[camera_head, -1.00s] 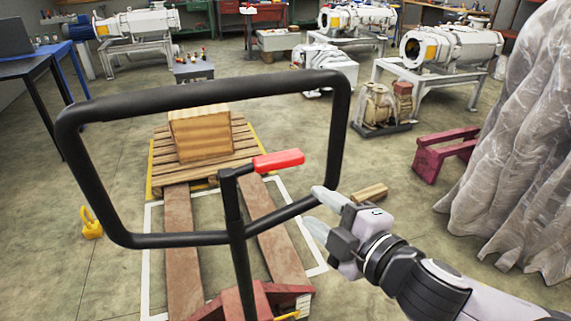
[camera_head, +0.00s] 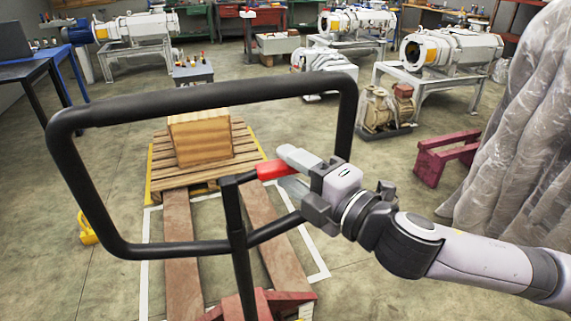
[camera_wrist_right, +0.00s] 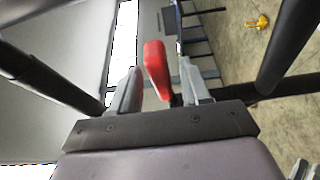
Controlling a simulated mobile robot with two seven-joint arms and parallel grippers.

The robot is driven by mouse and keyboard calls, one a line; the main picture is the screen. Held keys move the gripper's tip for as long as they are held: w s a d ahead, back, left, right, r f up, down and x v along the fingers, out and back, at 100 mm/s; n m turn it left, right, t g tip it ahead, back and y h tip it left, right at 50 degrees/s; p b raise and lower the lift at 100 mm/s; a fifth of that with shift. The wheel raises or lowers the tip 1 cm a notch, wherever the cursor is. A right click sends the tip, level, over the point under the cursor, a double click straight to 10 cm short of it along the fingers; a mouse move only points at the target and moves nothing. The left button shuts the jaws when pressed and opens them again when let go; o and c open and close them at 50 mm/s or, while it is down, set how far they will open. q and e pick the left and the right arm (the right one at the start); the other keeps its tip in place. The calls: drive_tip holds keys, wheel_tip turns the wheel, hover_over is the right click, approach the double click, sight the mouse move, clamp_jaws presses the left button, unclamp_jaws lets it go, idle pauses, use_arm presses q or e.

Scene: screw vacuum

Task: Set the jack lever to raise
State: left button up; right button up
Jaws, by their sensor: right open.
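The jack lever has a red grip (camera_head: 272,170) on a black arm at the post inside the black handle loop (camera_head: 205,104). My right gripper (camera_head: 286,168) is open at the lever's red end, which partly hides behind the upper finger. In the right wrist view the red lever (camera_wrist_right: 156,70) stands between the two open fingers of my right gripper (camera_wrist_right: 155,88), with a gap on the right side. Whether a finger touches it I cannot tell. The jack's red base (camera_head: 268,303) shows at the bottom.
The jack's brown forks (camera_head: 182,250) reach toward a wooden pallet (camera_head: 170,180) carrying a wooden box (camera_head: 200,138). The loop's right side stands close to my right gripper. A dark red stand (camera_head: 440,160) and a plastic-draped shape (camera_head: 520,120) stand at right.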

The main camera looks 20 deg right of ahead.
drive_tip(key=shift+x, duration=0.95)
clamp_jaws()
wheel_tip(320, 180, down, 3)
drive_tip(key=m+t+b, duration=0.1)
drive_tip(key=m+b, duration=0.1)
drive_tip(key=b, duration=0.2)
drive_tip(key=shift+r, duration=0.15)
drive_tip(key=shift+m+b, duration=0.8)
drive_tip(key=shift+b, duration=0.05)
unclamp_jaws()
drive_tip(key=shift+s, duration=0.1)
